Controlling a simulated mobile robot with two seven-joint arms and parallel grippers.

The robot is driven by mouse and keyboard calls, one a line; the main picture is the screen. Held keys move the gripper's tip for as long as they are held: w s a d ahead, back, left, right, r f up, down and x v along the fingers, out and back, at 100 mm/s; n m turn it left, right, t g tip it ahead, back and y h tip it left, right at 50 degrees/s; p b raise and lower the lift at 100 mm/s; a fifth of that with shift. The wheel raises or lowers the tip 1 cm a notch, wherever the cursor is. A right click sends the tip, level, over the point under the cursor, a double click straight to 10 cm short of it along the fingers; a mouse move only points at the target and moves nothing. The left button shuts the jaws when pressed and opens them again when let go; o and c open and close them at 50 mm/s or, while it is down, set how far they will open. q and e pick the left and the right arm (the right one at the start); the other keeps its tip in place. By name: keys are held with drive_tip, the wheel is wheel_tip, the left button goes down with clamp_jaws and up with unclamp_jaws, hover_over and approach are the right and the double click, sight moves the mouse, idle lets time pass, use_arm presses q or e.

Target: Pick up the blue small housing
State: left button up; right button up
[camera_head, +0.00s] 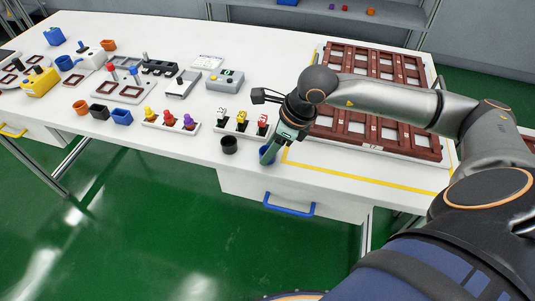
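A small blue open-topped box-like housing (122,117) stands on the white table near its front edge, at the left, beside a black one (99,112) and an orange one (81,107). Another blue piece (54,36) stands at the far left back. My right gripper (270,153) points down over the front edge area of the table, well to the right of these housings. A dark blue round piece (267,158) shows at its fingertips, partly hidden by them. I cannot tell whether the fingers hold it. My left gripper is out of view.
A black cup (229,145) stands just left of my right gripper. Behind it are holders with coloured plugs (188,122). A brown slotted rack (375,129) fills the table's right side under my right arm. A grey device (225,80) stands mid-table.

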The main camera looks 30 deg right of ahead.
clamp_jaws()
